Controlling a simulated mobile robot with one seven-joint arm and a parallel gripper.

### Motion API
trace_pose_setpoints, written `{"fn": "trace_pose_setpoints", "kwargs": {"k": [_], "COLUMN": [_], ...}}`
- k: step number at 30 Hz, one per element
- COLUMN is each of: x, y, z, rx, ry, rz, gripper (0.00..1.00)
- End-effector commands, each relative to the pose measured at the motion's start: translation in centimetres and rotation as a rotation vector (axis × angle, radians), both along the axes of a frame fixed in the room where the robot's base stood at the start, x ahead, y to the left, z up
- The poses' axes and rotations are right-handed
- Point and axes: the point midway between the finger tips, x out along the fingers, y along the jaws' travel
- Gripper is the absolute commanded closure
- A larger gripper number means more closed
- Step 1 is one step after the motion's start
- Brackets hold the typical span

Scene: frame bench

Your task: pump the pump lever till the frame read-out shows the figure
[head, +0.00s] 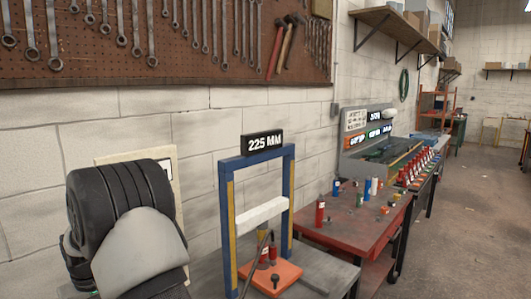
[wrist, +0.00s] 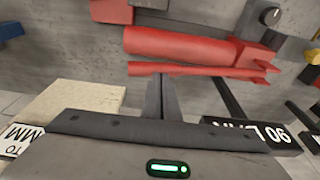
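The blue frame (head: 228,230) stands on the bench with a black read-out (head: 264,142) on its top beam, showing 225 MM. A pale crossbar (head: 262,214) spans its uprights. A thin dark rod (head: 256,262), seemingly the pump lever, slants up in front of the frame, beside an orange plate (head: 285,275). My gripper (wrist: 162,92) shows in the wrist view; its dark fingers look closed together, with nothing seen between them. Red cylindrical parts (wrist: 185,47) lie beyond them, apparently apart. A dark bar (wrist: 231,103) is to their right. In the head view, my arm's end is not seen.
A cream board (head: 133,152) stands behind my arm at the left. A red table (head: 345,228) with bottles and small parts is to the frame's right. A pegboard of tools (head: 110,62) hangs above. The floor (head: 470,220) at the right is clear.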

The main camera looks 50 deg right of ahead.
Motion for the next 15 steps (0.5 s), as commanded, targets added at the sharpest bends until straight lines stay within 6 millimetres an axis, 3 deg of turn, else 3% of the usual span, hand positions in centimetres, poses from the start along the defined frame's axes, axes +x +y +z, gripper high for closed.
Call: {"fn": "trace_pose_setpoints", "kwargs": {"k": [1,12,14,15], "x": [0.0,-0.1,-0.1,0.0], "y": [0.1,0.2,0.2,0.2], "z": [-1.1,-5.2,-5.9,-5.2], "rx": [0.002,0.003,0.003,0.003], "ry": [0.002,0.003,0.003,0.001], "rz": [0.001,0.003,0.003,0.003], "gripper": [1.0,1.0,1.0,1.0]}}
